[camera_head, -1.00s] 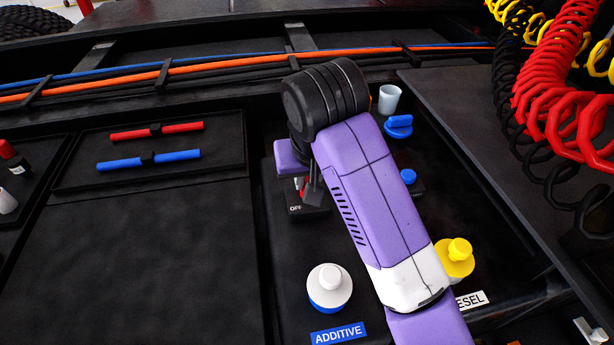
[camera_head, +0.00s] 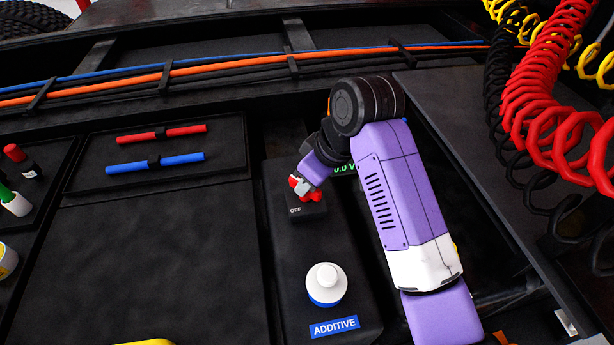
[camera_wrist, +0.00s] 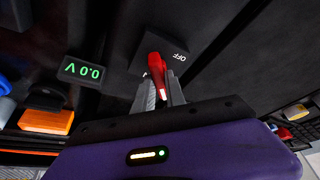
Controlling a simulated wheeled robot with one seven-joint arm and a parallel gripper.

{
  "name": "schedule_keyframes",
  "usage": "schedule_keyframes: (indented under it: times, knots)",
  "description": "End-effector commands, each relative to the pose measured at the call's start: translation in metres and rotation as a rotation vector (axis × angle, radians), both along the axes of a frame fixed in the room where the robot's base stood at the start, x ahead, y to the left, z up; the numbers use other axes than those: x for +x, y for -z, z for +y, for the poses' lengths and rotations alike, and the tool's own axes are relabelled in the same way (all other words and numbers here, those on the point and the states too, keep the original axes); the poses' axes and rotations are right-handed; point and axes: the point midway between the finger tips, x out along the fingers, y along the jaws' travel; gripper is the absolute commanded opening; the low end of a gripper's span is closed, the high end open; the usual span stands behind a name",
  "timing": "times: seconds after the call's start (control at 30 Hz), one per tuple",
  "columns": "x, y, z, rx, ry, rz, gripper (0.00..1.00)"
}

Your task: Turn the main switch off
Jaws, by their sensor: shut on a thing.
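The main switch is a black box (camera_head: 308,212) labelled OFF with a red handle (camera_head: 313,195) on top, right of the dark panel in the head view. In the wrist view the box (camera_wrist: 178,45) and its red handle (camera_wrist: 154,62) show at upper middle. My gripper (camera_head: 303,186) comes in tilted from the upper right and is shut on the red handle. In the wrist view its two grey fingers (camera_wrist: 159,92) lie on either side of the handle's end. The handle points toward my gripper, away from the OFF label.
A green display (camera_wrist: 83,70) near the switch reads 0.0 V. A white bottle (camera_head: 326,284) stands in front of the switch, above the ADDITIVE label (camera_head: 335,327). Red and blue bars (camera_head: 155,162) lie at left. Coiled red hoses (camera_head: 560,120) hang at right.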

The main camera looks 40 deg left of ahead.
Motion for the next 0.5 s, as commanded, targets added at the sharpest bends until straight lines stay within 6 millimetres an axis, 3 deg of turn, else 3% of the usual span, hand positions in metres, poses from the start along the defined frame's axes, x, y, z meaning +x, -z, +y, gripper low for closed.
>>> schedule_keyframes:
  times: [0.5]
  knots:
    - [0.0034,0.0,0.002,0.003,-0.487,-0.001,0.0]
